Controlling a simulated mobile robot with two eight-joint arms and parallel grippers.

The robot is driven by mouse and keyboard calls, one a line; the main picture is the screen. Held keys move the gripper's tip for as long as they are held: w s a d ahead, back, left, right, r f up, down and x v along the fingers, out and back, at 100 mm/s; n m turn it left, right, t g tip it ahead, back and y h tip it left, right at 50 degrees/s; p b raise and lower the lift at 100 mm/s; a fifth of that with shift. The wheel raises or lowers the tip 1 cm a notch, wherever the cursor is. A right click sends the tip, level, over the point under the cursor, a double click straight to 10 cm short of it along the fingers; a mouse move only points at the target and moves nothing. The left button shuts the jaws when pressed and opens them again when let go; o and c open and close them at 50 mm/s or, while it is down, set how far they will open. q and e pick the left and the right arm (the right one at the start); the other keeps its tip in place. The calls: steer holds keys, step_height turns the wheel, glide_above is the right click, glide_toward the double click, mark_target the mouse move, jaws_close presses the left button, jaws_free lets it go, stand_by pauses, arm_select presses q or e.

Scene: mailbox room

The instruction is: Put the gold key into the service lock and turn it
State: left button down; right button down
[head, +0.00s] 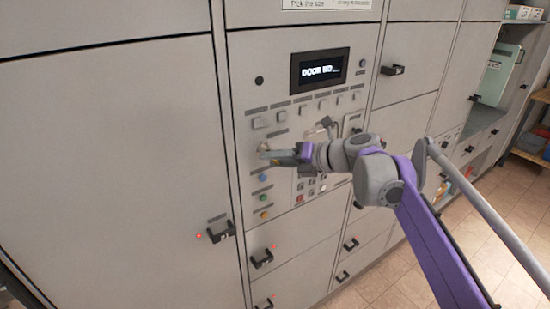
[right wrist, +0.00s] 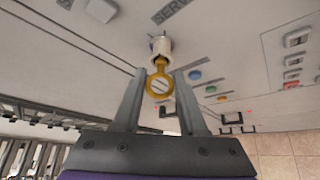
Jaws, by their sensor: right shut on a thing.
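My right gripper (head: 270,157) is at the left part of the control panel, in front of the service lock. In the right wrist view my right gripper (right wrist: 161,76) has its fingers on either side of the round bow of the gold key (right wrist: 159,91) and is shut on it. The key's short shaft points at the service lock (right wrist: 160,45), a pale cylinder standing out from the panel near a label starting "SERV". The shaft meets the lock's face; how deep it sits I cannot tell. In the head view the gripper mostly hides the key. My left gripper is not in view.
The panel has a lit display (head: 319,71) above and several coloured buttons below, such as a blue one (head: 263,178). Grey locker doors with black handles (head: 220,232) surround it. Tiled floor and a shelf lie at the right.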

steer(key=shift+s+a+n+t+h+p, duration=0.1)
steer(key=shift+n+t+h+p, duration=0.6)
steer(key=shift+n+h, duration=1.1)
steer(key=shift+c, duration=1.9)
jaws_free()
steer(key=s+d, duration=0.5)
steer(key=s, duration=0.2)
steer(key=shift+d+b, duration=0.2)
steer(key=shift+b, duration=0.25)
